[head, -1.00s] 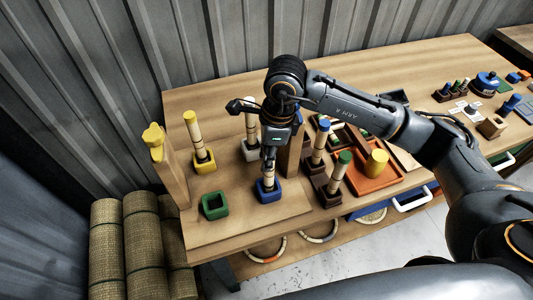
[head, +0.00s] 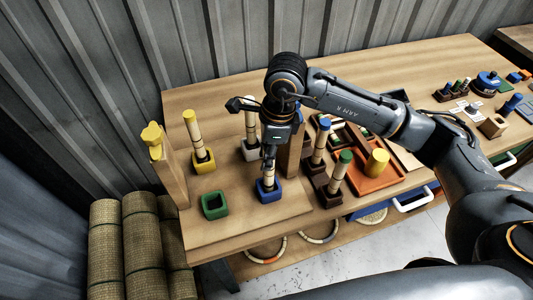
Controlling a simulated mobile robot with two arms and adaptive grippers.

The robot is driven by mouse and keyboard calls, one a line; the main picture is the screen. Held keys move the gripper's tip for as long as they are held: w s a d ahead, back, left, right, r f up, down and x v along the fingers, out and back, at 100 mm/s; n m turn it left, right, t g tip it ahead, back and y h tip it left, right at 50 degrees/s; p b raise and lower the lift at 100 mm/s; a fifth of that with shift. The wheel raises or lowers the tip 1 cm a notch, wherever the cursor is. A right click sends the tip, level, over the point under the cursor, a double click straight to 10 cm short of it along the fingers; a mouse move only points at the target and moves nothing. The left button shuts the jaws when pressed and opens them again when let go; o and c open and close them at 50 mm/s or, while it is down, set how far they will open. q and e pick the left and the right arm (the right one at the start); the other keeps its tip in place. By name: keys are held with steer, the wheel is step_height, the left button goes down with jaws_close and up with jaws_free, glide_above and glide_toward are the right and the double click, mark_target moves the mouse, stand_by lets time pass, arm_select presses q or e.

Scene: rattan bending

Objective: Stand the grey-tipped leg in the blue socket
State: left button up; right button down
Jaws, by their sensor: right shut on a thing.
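My right gripper (head: 269,158) points down over the blue socket (head: 268,191) and is shut on a pale rattan leg (head: 269,172). The leg is upright, with its lower end in or directly over the blue socket; I cannot tell how deep it sits. The gripper covers the leg's top, so its tip colour is hidden. My left gripper is not in view.
A yellow-tipped leg stands in the yellow socket (head: 204,164). Another leg stands in the white socket (head: 250,151). The green socket (head: 214,206) is empty. Blue-tipped (head: 320,142) and green-tipped (head: 341,170) legs stand to the right, near an orange tray (head: 372,187). Wooden posts (head: 171,172) flank the sockets.

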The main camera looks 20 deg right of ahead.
steer(key=shift+f+b, duration=0.35)
steer(key=shift+b, duration=0.1)
stand_by(0.4)
steer(key=c, duration=1)
jaws_free()
steer(key=shift+r+p, duration=1.85)
steer(key=shift+r, duration=2.75)
steer(key=shift+s+f, duration=0.1)
